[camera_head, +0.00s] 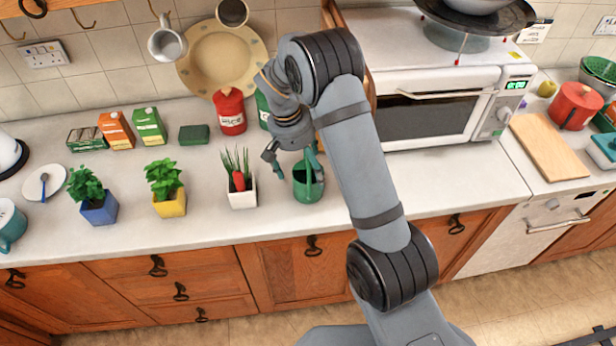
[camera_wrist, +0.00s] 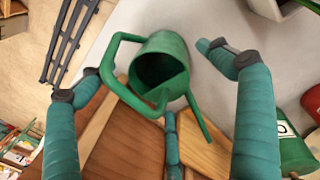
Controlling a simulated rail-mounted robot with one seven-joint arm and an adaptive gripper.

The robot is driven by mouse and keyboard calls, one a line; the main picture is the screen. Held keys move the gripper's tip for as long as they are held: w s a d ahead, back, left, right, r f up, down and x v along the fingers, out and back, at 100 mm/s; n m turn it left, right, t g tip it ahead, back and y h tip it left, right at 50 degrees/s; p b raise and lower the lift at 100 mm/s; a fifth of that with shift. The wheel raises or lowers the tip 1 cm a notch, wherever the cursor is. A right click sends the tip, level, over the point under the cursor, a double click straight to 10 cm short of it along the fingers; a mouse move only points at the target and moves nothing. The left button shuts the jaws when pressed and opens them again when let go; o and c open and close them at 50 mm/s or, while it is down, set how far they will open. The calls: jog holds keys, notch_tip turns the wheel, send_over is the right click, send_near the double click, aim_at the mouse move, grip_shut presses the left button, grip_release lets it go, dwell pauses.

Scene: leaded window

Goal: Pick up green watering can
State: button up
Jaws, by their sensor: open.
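The green watering can (camera_head: 308,188) stands on the white counter near its front edge, to the right of the white pot with a carrot. In the wrist view the can (camera_wrist: 165,72) lies between my spread fingers, with its open top, looped handle and spout showing. My gripper (camera_head: 292,157) is open and empty just above and behind the can. In the wrist view my gripper (camera_wrist: 153,66) has one finger to the left of the can, one to the right, and a third low in the middle. I cannot tell whether any finger touches the can.
The white pot with a carrot (camera_head: 242,198) is close on the left; a yellow plant pot (camera_head: 170,204) and a blue one (camera_head: 100,209) stand further left. A red canister (camera_head: 229,112) and a green canister (camera_head: 262,110) stand behind. A microwave (camera_head: 432,108) is to the right.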

jog(key=shift+d+f, duration=0.25)
jog(key=shift+f, duration=0.75)
jog(key=shift+c, duration=0.2)
jog(key=c, duration=1.4)
